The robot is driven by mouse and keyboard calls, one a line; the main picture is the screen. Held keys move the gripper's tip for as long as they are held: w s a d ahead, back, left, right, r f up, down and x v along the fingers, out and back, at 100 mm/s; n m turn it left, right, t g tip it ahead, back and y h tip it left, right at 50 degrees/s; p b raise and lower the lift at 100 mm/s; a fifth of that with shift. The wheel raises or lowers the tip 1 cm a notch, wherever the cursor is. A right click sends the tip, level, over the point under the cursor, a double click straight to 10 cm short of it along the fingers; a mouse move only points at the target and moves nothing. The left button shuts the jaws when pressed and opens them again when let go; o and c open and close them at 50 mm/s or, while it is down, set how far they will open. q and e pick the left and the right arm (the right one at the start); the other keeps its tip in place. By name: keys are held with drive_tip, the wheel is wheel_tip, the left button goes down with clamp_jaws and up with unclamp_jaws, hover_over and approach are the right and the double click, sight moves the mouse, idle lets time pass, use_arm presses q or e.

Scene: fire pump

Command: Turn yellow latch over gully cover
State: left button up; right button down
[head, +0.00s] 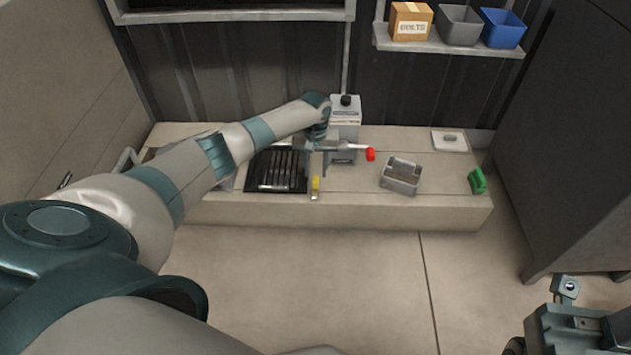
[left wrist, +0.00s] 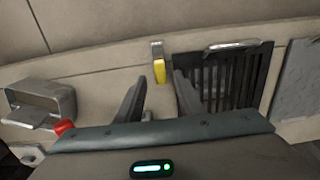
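The yellow latch (head: 315,186) lies at the front edge of the low concrete platform, just right of the dark slatted gully cover (head: 262,172). In the left wrist view the latch (left wrist: 159,69) has a metal end and points towards my gripper. It lies beside the cover (left wrist: 238,82), not visibly across it. My left gripper (head: 318,160) is above the platform, behind the latch. In the left wrist view its two fingers (left wrist: 158,98) are apart with nothing between them, and the latch shows beyond the gap. Part of my right arm's end (head: 575,325) shows at bottom right; its fingers are unclear.
A grey pump box (head: 345,117) stands behind my left gripper, and a red-tipped lever (head: 370,154) sticks out to its right. A grey metal box (head: 402,175), a green object (head: 477,181) and a pale plate (head: 449,141) sit further right. The floor in front is clear.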

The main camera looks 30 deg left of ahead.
sight(316, 180)
use_arm(q)
drive_tip(key=shift+f+b, duration=0.7)
drive_tip(key=shift+f, duration=1.35)
clamp_jaws()
